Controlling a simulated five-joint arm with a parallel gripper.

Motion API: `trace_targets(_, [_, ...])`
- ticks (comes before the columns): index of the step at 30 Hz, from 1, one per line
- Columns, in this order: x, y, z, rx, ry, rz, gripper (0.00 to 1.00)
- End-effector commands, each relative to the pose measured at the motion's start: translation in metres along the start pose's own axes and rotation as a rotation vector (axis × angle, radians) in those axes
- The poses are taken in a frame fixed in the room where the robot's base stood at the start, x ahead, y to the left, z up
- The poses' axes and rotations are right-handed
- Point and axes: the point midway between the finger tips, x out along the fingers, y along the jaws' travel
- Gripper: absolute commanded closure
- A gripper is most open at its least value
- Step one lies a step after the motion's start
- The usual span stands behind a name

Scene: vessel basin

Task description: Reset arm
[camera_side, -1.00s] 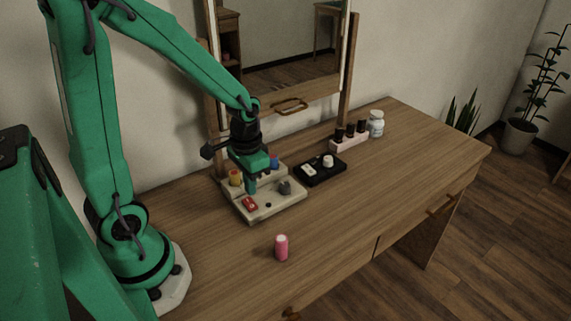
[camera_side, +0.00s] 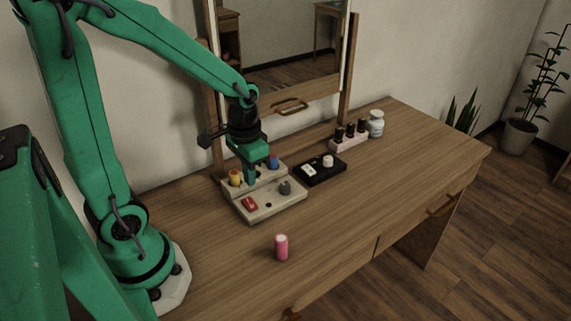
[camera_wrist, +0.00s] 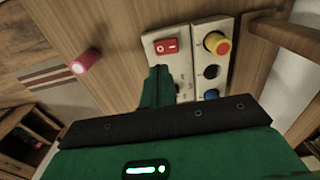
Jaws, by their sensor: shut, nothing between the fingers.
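My gripper (camera_side: 250,181) is shut and empty, pointing down over the beige control panel (camera_side: 258,213) on the desk. The fingers also show in the wrist view (camera_wrist: 158,73), in front of the panel (camera_wrist: 193,33). The panel carries a red rocker switch (camera_side: 249,203), a yellow button (camera_side: 235,178) with a red top in the wrist view, a blue button (camera_side: 273,162) and a dark grey knob (camera_side: 286,187). The red switch (camera_wrist: 166,46) lies just beyond the fingertips in the wrist view. The fingers hide part of the panel there.
A pink cylinder (camera_side: 281,248) stands upright in front of the panel. A black tray (camera_side: 327,176) with small white items, a pink rack (camera_side: 347,144) of dark-capped bottles and a white jar (camera_side: 376,124) stand to the right. A mirror (camera_side: 280,45) rises behind. The right desk area is clear.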

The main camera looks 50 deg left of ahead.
Motion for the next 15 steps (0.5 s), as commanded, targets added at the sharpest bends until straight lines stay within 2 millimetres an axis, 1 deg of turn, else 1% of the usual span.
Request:
trace_targets(5, [-0.017,0.004,0.001,0.001,0.047,-0.007,1.0])
trace_targets(15, [-0.07,0.02,0.013,0.003,0.205,-0.018,1.0])
